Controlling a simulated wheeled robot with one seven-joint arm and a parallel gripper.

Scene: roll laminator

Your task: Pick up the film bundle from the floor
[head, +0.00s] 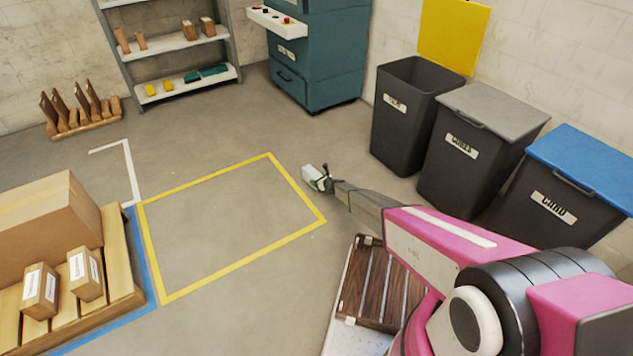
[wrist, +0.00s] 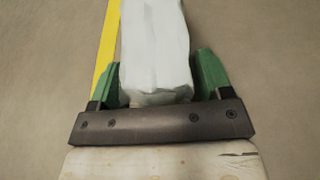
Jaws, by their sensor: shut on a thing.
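The film bundle (head: 312,174) is a pale whitish block. In the head view it sits at the end of my outstretched arm, just beyond the right edge of the yellow floor outline. In the wrist view the bundle (wrist: 155,50) lies lengthwise between the two green fingers of my gripper (wrist: 160,80). My gripper, also in the head view (head: 324,179), is shut on the bundle's near end. I cannot tell whether the bundle touches the floor.
Several bins stand to the right: a dark open one (head: 402,120), a grey-lidded one (head: 470,150) and a blue-lidded one (head: 560,200). A pallet with boxes (head: 125,255) is at left. A brown slatted thing (head: 378,290) lies beside my arm. The yellow-outlined floor (head: 225,225) is clear.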

